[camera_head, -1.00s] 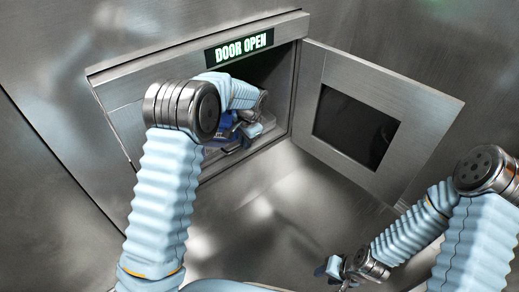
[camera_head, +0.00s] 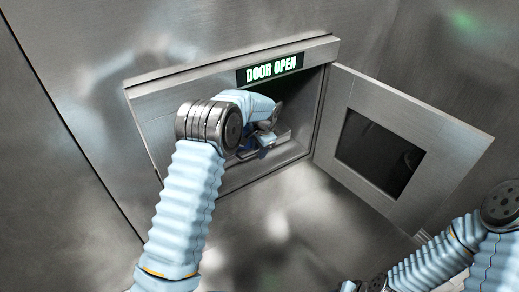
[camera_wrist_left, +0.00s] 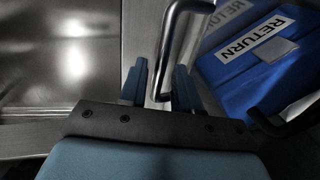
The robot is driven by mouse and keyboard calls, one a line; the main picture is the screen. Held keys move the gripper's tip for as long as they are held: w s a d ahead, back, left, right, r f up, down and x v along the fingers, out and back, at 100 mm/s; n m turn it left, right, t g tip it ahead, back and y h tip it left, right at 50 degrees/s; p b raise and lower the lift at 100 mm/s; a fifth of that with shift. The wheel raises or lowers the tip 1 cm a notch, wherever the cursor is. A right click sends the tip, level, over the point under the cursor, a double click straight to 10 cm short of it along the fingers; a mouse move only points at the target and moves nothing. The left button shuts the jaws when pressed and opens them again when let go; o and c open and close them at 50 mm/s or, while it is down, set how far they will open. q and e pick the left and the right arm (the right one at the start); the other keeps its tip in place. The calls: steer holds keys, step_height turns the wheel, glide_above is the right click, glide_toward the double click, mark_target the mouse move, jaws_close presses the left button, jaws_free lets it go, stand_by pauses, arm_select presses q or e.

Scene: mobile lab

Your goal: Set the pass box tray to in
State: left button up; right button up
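The pass box tray (camera_head: 276,148) is inside the open pass box, mostly hidden by my left arm. In the left wrist view a bent metal handle bar (camera_wrist_left: 172,45) runs down between the fingers of my left gripper (camera_wrist_left: 160,70). The fingers stand apart on either side of the bar, and I see no clear grip on it. My left gripper (camera_head: 264,138) reaches into the opening in the head view. A blue box labelled RETURN (camera_wrist_left: 255,75) sits right of the handle. My right gripper (camera_head: 348,287) is barely visible at the bottom edge.
The pass box door (camera_head: 421,131) with its dark window hangs open to the right. A sign (camera_head: 272,69) above the opening reads DOOR OPEN. The opening's frame (camera_head: 160,110) is close around my left arm. Bare steel wall surrounds it.

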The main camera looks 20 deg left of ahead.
arm_select(q)
steer(key=shift+o, duration=0.4)
steer(key=shift+s, duration=0.1)
steer(key=shift+s+d+f, duration=0.1)
steer(key=shift+s+d, duration=0.1)
steer(key=shift+d, duration=0.1)
steer(key=s+d+b, duration=0.3)
steer(key=s+d, duration=0.6)
steer(key=d, duration=0.3)
steer(key=s+d+b, duration=0.3)
steer(key=s+d, duration=0.7)
steer(key=d, duration=0.3)
steer(key=shift+s, duration=0.2)
step_height(320, 180, up, 16)
steer(key=s+d+p, duration=0.2)
steer(key=p, duration=1)
steer(key=shift+d, duration=0.15)
